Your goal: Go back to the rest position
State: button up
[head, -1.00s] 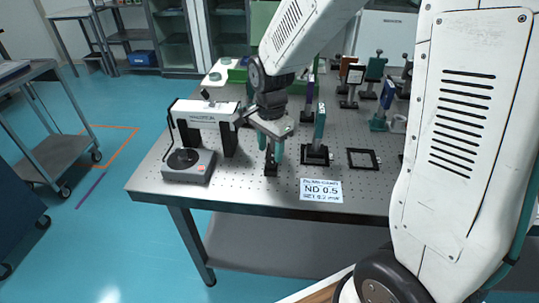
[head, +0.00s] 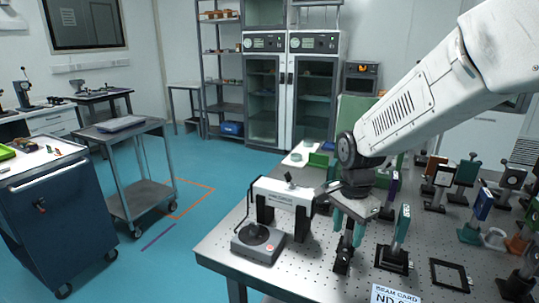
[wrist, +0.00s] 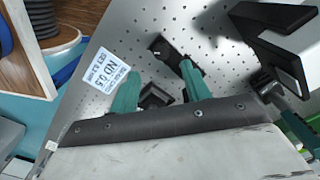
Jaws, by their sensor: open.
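My gripper (head: 347,222) hangs over the left part of the optical table (head: 222,244), its teal fingers pointing down. In the wrist view the two fingers of my gripper (wrist: 155,92) stand apart with a gap between them. A black mount (head: 343,258) stands right by the fingertips; I cannot tell whether they touch it. In the wrist view a black base (wrist: 165,50) shows beyond the fingertips. No held object shows.
A white bridge-shaped device with a grey base (head: 258,243) stands close left of my gripper.

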jog(key=s+d+r+n, duration=0.1)
jog(key=s+r+n, duration=0.4)
jog(key=s, duration=0.6)
jog(key=s+d+r+n+t, duration=0.1)
jog(key=s+r+n, duration=0.5)
jog(key=s, duration=0.6)
jog(key=shift+s+d+n+t, duration=0.3)
jog(key=shift+d+n, duration=0.4)
jog(key=shift+n, duration=0.3)
